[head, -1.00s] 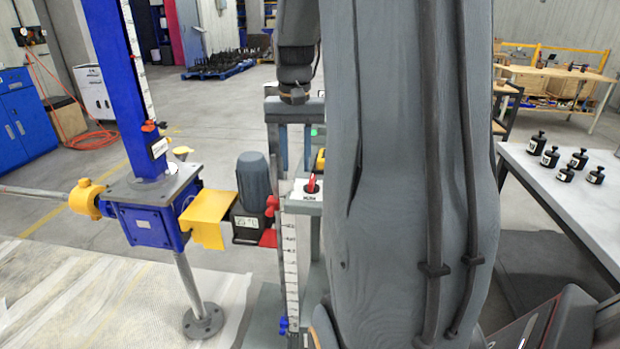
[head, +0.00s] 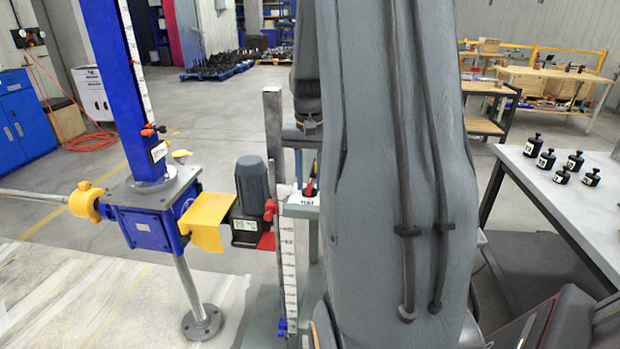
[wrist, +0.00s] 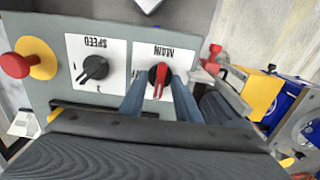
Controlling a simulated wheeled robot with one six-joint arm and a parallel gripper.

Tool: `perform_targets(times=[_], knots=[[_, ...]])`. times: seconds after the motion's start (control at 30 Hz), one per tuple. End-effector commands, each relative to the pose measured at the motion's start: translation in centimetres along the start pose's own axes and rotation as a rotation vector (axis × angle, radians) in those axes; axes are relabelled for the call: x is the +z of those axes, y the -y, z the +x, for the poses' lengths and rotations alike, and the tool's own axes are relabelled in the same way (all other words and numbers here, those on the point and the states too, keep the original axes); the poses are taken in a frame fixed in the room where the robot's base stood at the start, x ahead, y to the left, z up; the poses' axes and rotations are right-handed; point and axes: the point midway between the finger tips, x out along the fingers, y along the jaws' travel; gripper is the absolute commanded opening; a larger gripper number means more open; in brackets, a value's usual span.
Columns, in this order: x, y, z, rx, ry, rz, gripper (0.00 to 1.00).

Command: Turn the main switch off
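The main switch (wrist: 159,79) is a red handle on a black round base, on a white plate labelled MAIN in the wrist view. Its red handle also shows in the head view (head: 311,187), left of my arm. My gripper (wrist: 160,80) has its two blue-grey fingers on either side of the red handle. A gap shows between the fingers, with the handle inside it; I see no clear contact. The handle points toward the palm side of the picture.
On the same grey panel (wrist: 45,95) are a black SPEED knob (wrist: 95,68) and a red stop button (wrist: 16,65) on yellow. A motor (head: 252,185) and blue screw jack (head: 150,215) stand left of the panel. A table (head: 570,200) with black parts stands right.

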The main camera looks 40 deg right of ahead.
Motion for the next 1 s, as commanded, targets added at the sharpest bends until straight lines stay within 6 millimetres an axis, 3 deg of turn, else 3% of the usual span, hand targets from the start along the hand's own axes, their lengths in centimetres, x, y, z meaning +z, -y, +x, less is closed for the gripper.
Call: perform_targets(times=[0.13,0.33,0.67,1.0], knots=[[0.0,0.01,-0.01,0.0,0.0,0.0,0.3],[0.0,0.01,-0.03,0.0,0.0,0.0,0.0],[-0.02,0.0,-0.07,0.0,-0.001,0.026,0.0],[-0.08,0.0,-0.19,-0.001,-0.002,0.225,0.0]])
